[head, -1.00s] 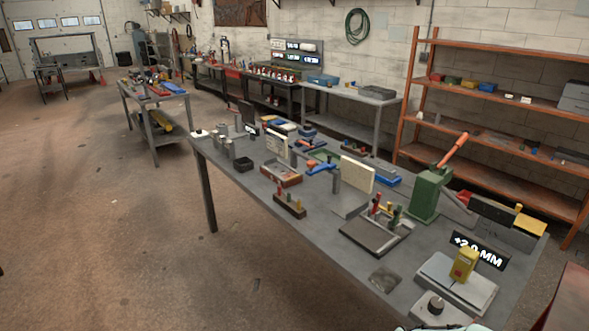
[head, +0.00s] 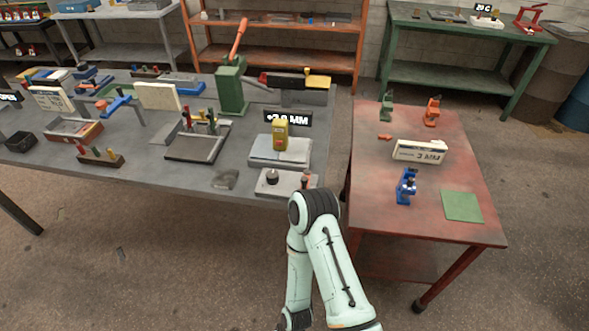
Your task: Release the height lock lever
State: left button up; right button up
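I cannot tell for sure which part is the height lock lever. A small reddish upright piece (head: 306,181) stands at the right end of a pale plate (head: 290,191) with a black knob (head: 271,177), partly behind my arm. Behind it, a yellow unit (head: 280,136) stands on a grey base (head: 265,152), in front of a black sign (head: 301,118) that seems to read "+2.0 MM". A green press (head: 231,92) has a raised, tilted orange lever (head: 239,39). One arm of mine rises from the bottom, its bend near the plate. Neither gripper shows.
The grey bench (head: 140,181) holds blocks, trays and tools at left. A red table (head: 385,215) at right carries small blue, green and orange devices, a "3 MM" block (head: 420,151) and a green mat (head: 461,206). A floor gap separates bench and table.

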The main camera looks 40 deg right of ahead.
aim_at(304, 179)
jog(key=z, duration=1.55)
